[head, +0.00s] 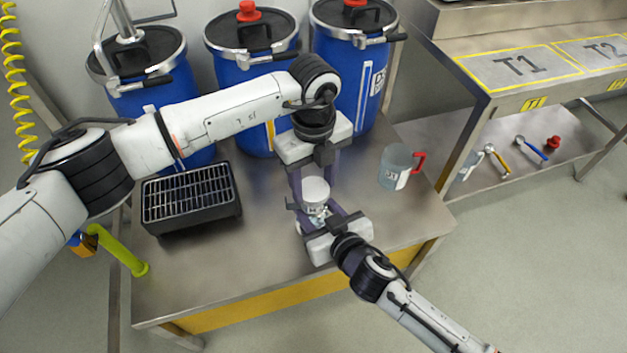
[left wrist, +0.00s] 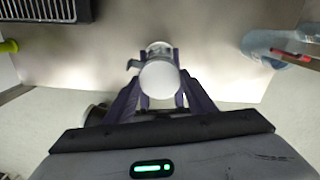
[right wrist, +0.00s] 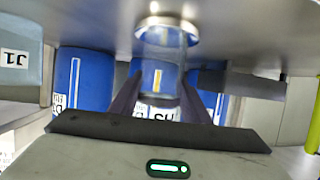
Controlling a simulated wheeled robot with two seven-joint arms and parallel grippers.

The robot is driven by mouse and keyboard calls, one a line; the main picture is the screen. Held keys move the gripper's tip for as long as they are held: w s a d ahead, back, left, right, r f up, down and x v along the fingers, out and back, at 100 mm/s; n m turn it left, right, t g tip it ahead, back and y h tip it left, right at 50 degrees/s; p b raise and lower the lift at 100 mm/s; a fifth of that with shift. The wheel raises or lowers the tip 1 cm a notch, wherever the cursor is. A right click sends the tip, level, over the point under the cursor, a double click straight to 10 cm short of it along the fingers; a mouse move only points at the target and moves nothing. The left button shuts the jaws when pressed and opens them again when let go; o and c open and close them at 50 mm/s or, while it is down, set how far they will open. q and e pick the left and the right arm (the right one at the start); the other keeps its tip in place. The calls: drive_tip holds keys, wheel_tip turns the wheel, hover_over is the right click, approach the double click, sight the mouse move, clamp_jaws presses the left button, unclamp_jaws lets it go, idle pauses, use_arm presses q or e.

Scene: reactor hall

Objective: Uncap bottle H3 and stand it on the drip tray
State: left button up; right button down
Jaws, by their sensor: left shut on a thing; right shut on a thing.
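Bottle H3 (head: 316,211) is a clear bottle with a white label and a wide white cap (head: 316,187). It is upright between my two grippers. My left gripper (head: 314,190) reaches in from the far side and is shut on the cap, which also shows in the left wrist view (left wrist: 159,77). My right gripper (head: 321,214) comes from the near side and is shut on the bottle's body, seen in the right wrist view (right wrist: 162,60). The cap sits over the bottle; whether it is loosened I cannot tell. The black drip tray (head: 191,220) with a metal grate stands left on the bench.
A jug with a red handle (head: 396,166) stands right of the bottle. Blue drums (head: 345,75) line the back. A yellow-green handle (head: 120,252) is at the bench's left edge. A side shelf (head: 500,165) holds small tools. The bench between tray and bottle is clear.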

use_arm(q)
drive_tip(key=shift+r, duration=0.2)
idle(0.5)
drive_tip(key=shift+r, duration=0.9)
drive_tip(key=shift+r, duration=0.1)
drive_tip(key=shift+r, duration=1.9)
drive_tip(key=s+a+f, duration=0.6)
drive_tip(key=a, duration=0.2)
drive_tip(key=m, duration=0.5)
approach(258, 243)
wheel_tip(258, 243, down, 6)
drive_tip(key=shift+f, duration=0.15)
drive_tip(key=shift+f, duration=0.1)
